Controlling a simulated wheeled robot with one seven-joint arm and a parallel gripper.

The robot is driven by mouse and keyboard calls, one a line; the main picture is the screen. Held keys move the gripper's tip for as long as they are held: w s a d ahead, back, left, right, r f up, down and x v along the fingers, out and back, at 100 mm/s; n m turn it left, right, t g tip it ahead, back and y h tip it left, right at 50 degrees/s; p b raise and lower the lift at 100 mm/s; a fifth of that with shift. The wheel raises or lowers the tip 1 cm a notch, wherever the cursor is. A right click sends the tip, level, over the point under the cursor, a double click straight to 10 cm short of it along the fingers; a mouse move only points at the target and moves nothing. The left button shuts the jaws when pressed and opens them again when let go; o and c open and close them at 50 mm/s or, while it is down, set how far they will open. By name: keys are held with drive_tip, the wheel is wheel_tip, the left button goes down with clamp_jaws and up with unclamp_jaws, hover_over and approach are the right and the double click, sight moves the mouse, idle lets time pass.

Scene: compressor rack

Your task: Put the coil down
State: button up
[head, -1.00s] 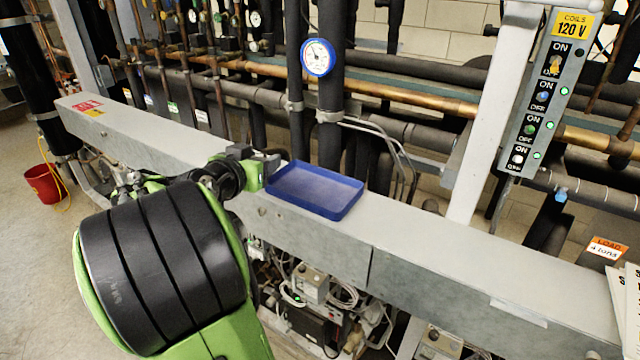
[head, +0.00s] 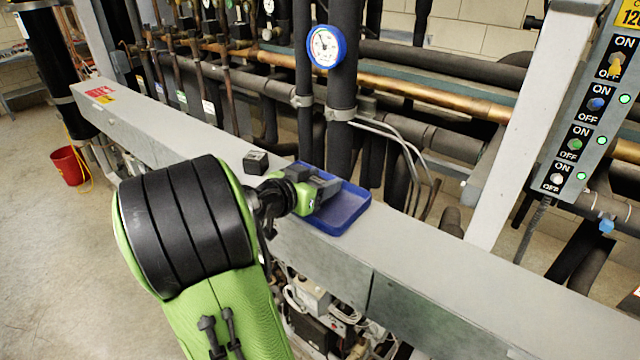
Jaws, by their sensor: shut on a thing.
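My gripper (head: 326,189) is over the blue tray (head: 347,211), which sits on the grey beam (head: 420,262). The gripper points to the right and its jaws are shut on the coil. The coil is mostly hidden by the dark fingers, and I cannot make out its outline. I cannot tell whether it touches the tray floor.
A small black block (head: 256,162) stands on the beam left of the tray. Dark pipes and a round gauge (head: 325,46) rise close behind the tray. A switch panel (head: 590,125) with lit lamps is at the right. The beam right of the tray is clear.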

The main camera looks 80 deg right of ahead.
drive_tip(key=shift+a+r, duration=0.1)
drive_tip(key=o, duration=1.3)
drive_tip(key=shift+c, duration=0.2)
drive_tip(key=v, duration=1.2)
drive_tip(key=w+a+f+n+t+y, duration=0.4)
drive_tip(key=w+a+f+n+t, duration=0.2)
drive_tip(key=a+n+t, duration=0.1)
drive_tip(key=s+a+f+n+t+y, duration=0.1)
drive_tip(key=a+n+t+y, duration=0.3)
drive_tip(key=a+n+y, duration=0.5)
drive_tip(key=a+n, duration=0.6)
drive_tip(key=a, duration=0.8)
drive_tip(key=shift+f+n, duration=0.2)
drive_tip(key=shift+n, duration=0.1)
